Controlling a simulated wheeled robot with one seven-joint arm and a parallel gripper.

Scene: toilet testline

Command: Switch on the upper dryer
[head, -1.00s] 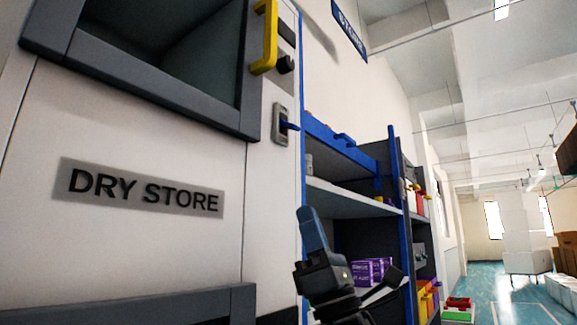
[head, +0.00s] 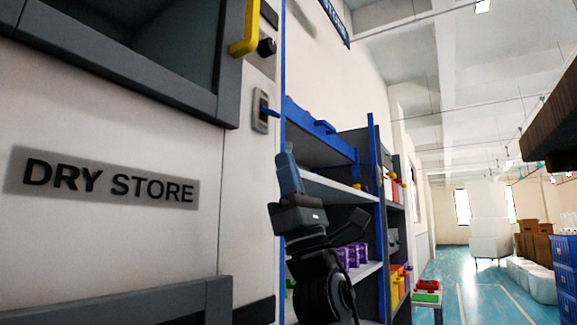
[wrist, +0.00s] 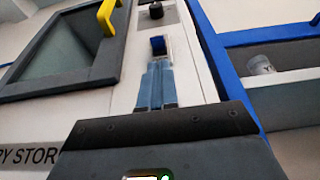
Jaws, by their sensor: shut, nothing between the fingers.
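The upper dryer (head: 110,92) is a white cabinet front with a grey-framed window, at the left of the head view. Its switch (head: 261,108) is a grey plate with a blue lever, right of the window and below a black knob (head: 266,46). The switch also shows in the wrist view (wrist: 158,46), straight beyond my fingertips. My gripper (head: 286,150) is shut and empty, with its blue fingers pointing up. It is below and slightly right of the switch in the head view, apart from it. In the wrist view the fingers (wrist: 155,68) overlap the switch plate's lower part.
A yellow handle (head: 246,28) sticks out at the window's right edge. A blue-framed shelf rack (head: 372,200) with boxes stands right of the dryer, close to my arm. A DRY STORE label (head: 105,183) is below the window. Open blue floor (head: 475,290) lies at the right.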

